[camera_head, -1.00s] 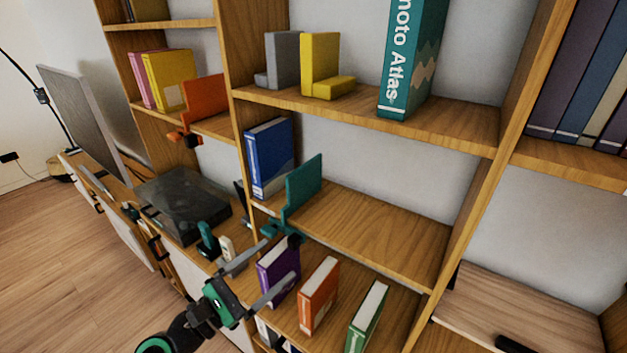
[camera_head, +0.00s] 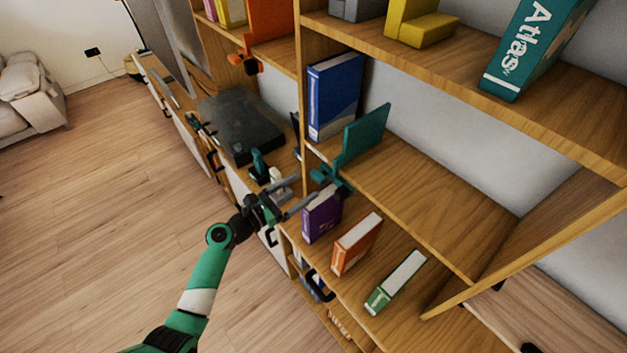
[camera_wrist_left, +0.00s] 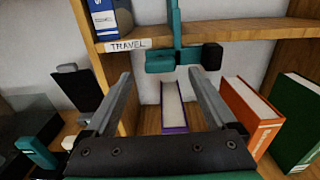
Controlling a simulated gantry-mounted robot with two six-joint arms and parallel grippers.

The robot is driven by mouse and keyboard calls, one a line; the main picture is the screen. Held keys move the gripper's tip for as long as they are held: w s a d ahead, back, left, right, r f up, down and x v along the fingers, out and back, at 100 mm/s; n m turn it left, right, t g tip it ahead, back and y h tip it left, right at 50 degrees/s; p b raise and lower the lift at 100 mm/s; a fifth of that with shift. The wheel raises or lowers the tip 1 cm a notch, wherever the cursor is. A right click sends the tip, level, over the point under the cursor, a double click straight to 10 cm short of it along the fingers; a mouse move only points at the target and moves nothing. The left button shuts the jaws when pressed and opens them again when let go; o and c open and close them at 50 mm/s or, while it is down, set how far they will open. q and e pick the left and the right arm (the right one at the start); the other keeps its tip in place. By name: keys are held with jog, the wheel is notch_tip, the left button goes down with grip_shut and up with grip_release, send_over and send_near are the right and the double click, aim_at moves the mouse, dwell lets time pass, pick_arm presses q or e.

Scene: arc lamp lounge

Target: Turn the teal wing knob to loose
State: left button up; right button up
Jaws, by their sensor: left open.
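The teal wing knob (camera_head: 325,173) sits at the front edge of the middle shelf, below an upright teal plate (camera_head: 364,134). In the left wrist view the teal knob (camera_wrist_left: 160,62) is a short crosswise piece with a black block at its right, near the shelf edge. My left gripper (camera_head: 307,190) is open and empty, in front of and slightly below the knob. In the wrist view its two fingers (camera_wrist_left: 160,76) point toward the knob, one to each side, apparently short of it. My right gripper is not in view.
Purple (camera_head: 321,214), orange (camera_head: 356,244) and green (camera_head: 395,282) books stand on the surface below. A blue book (camera_head: 334,96) is left of the teal plate. A "TRAVEL" label (camera_wrist_left: 128,45) marks the shelf edge. A dark turntable-like box (camera_head: 240,122) lies left. Floor is clear.

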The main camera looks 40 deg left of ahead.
aim_at(314, 179)
pick_arm(q)
jog(key=w, duration=0.3)
jog(key=w+b, duration=0.1)
jog(key=w, duration=0.1)
jog(key=shift+d, duration=0.25)
jog(key=shift+c, duration=0.2)
jog(key=c, duration=1.3)
jog(key=shift+c, duration=0.2)
